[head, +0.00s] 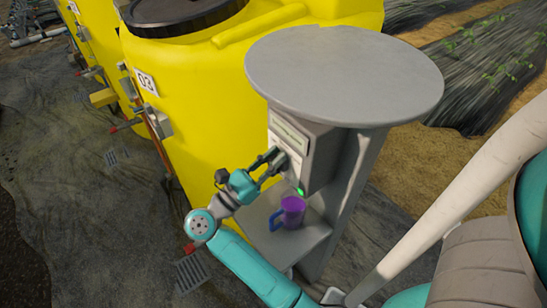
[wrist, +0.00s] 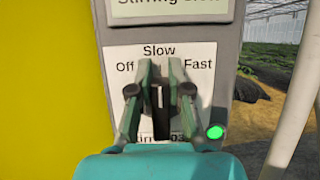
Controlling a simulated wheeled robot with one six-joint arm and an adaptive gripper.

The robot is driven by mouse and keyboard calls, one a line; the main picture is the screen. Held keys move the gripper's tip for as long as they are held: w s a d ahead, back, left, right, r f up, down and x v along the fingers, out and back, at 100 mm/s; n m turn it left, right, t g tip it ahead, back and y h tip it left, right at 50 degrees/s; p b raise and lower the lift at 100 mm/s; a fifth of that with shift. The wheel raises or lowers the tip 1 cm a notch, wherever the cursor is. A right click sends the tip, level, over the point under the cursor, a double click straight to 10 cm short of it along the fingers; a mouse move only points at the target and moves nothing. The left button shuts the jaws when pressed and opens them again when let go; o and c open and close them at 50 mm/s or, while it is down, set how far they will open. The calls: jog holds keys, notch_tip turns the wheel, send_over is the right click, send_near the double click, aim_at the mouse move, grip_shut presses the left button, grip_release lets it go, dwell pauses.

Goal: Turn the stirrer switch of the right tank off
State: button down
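The stirrer switch is a black knob (wrist: 159,110) with a white pointer line standing upright, toward "Slow". "Off" is printed to its left and "Fast" to its right on the white label plate (wrist: 190,52). My gripper (wrist: 160,72) has one finger on each side of the knob, close against it. It also shows at the control box in the head view (head: 275,157). The fingers hide parts of the label. The display (wrist: 170,8) above reads "Stirring Slow", partly cut off. A green lamp (wrist: 215,132) glows at lower right. The yellow tank (head: 195,100) stands left of the box.
A round grey top (head: 345,75) overhangs the control box (head: 318,150). A purple mug (head: 292,211) stands on the grey shelf (head: 290,245) below my gripper. More yellow tanks (head: 100,30) with fittings stand at the far left. A pale pole (head: 460,190) rises at the right.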

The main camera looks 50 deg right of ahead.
jog(key=shift+f+n, duration=0.2)
jog(key=shift+n, duration=0.3)
jog(key=n+t, duration=0.1)
jog(key=n, duration=0.1)
jog(key=n+t, duration=0.1)
jog(key=n, duration=0.1)
jog(key=w+n+t, duration=0.1)
jog(key=n+t, duration=0.1)
jog(key=shift+d+f, duration=0.2)
jog(key=shift+w+d+f+n+t+y, duration=0.15)
jog(key=shift+n+t, duration=0.4)
jog(key=shift+n, duration=0.85)
jog(key=shift+w+f+n+t+y, duration=0.2)
jog(key=shift+n+t, duration=0.35)
jog(key=shift+n, duration=0.85)
jog(key=c, duration=1.1)
grip_release()
jog(key=shift+r, duration=0.1)
